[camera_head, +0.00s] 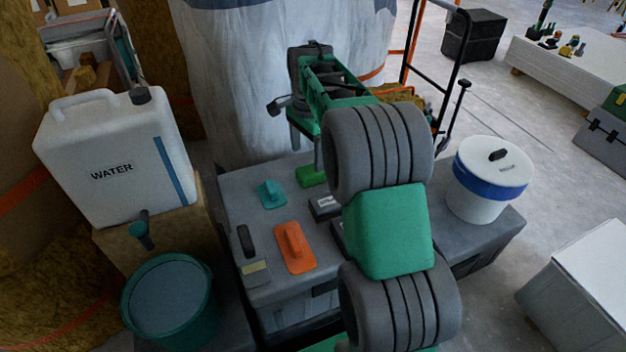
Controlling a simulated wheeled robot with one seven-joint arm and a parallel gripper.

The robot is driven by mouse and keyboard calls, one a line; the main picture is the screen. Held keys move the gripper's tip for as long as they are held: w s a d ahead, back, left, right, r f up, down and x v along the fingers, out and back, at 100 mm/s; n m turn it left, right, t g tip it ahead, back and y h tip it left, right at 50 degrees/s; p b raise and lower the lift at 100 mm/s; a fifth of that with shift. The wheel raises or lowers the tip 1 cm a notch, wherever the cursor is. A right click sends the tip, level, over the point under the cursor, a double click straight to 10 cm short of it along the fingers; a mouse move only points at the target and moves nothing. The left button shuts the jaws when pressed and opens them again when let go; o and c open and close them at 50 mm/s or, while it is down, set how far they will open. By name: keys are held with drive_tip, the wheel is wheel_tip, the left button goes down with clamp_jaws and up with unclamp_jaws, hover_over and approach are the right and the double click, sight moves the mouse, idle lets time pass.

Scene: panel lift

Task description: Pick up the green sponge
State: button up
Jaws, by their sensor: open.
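A bright green block, which looks like the green sponge (311,176), lies on the grey worktop (235,212) near its back edge. It is partly hidden behind my arm. My gripper (305,148) points down above and just behind the sponge in the picture. Its fingers are apart, with nothing seen between them. Whether a finger touches the sponge cannot be told from this view.
An orange float (294,248), a teal tool (271,194), a dark box (325,207) and a black-handled scraper (256,272) lie nearby. A white bucket (487,200) stands at right, a water canister (112,160) and teal bucket (170,320) at left.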

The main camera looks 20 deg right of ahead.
sight(312, 169)
drive_tip(key=w+d+f+m, duration=0.2)
drive_tip(key=w+f, duration=0.1)
drive_tip(key=shift+d+m, duration=0.3)
drive_tip(key=shift+m, duration=0.1)
wheel_tip(312, 169, down, 8)
drive_tip(key=b, duration=0.3)
drive_tip(key=shift+d+r, duration=0.1)
drive_tip(key=shift+d, duration=0.05)
drive_tip(key=shift+r, duration=0.1)
drive_tip(key=c, duration=1.4)
drive_tip(key=shift+r, duration=0.45)
wheel_tip(312, 169, up, 3)
drive_tip(key=shift+f+p, duration=0.1)
drive_tip(key=shift+p, duration=0.35)
drive_tip(key=s+r+p, duration=0.3)
drive_tip(key=s+r, duration=0.6)
drive_tip(key=s, duration=0.5)
drive_tip(key=shift+r, duration=0.15)
